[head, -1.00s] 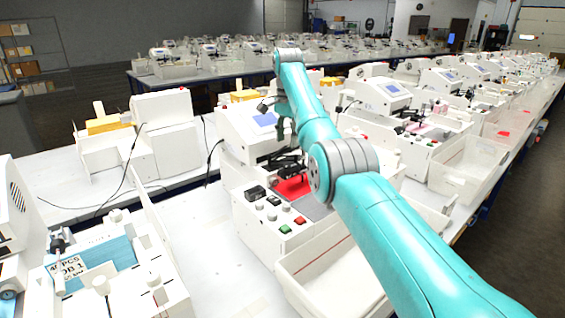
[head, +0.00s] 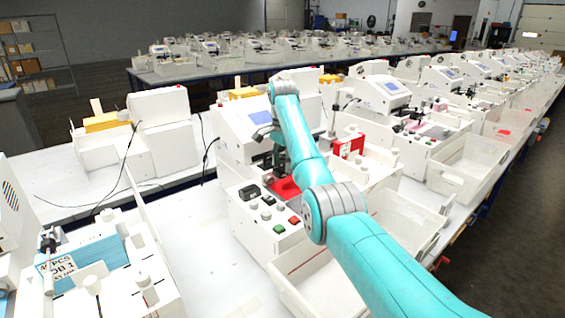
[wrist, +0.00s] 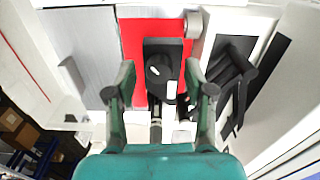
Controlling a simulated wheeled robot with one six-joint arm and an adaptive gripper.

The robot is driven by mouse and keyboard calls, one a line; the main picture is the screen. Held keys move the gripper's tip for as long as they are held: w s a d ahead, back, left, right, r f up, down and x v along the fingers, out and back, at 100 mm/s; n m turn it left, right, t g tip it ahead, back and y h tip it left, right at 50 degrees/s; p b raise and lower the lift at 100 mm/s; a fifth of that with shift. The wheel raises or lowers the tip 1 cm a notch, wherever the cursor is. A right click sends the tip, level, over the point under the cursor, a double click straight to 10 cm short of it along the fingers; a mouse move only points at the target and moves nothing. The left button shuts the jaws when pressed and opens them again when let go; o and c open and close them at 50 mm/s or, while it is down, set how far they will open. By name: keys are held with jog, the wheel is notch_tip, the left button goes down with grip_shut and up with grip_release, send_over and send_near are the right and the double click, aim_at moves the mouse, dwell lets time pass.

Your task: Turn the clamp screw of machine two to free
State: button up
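The plotter under my arm has a white housing with a blue screen (head: 261,118), a red bed (head: 287,188) and front buttons. I cannot read a number on it. In the wrist view a black clamp block with a round dark knob (wrist: 159,70) stands over the red bed (wrist: 132,38); the knob looks like the clamp screw. My gripper (wrist: 160,92) is open, with one finger to each side of the knob and visible gaps between. In the head view my gripper (head: 281,165) points down over the bed, partly hidden by my arm.
A grey round knob (wrist: 193,25) and a black carriage part (wrist: 232,70) lie close to the right finger. A white bin (head: 315,280) stands beside the machine. Another plotter with blue card (head: 85,265) is at left; the table between is clear.

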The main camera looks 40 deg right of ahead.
grip_shut()
jog(key=shift+n, duration=0.4)
jog(key=n, duration=0.3)
jog(key=shift+n, duration=0.4)
jog(key=n, duration=0.5)
jog(key=shift+n, duration=0.3)
jog(key=n, duration=0.5)
jog(key=shift+a, duration=0.1)
jog(key=n, duration=0.4)
jog(key=shift+n, duration=0.5)
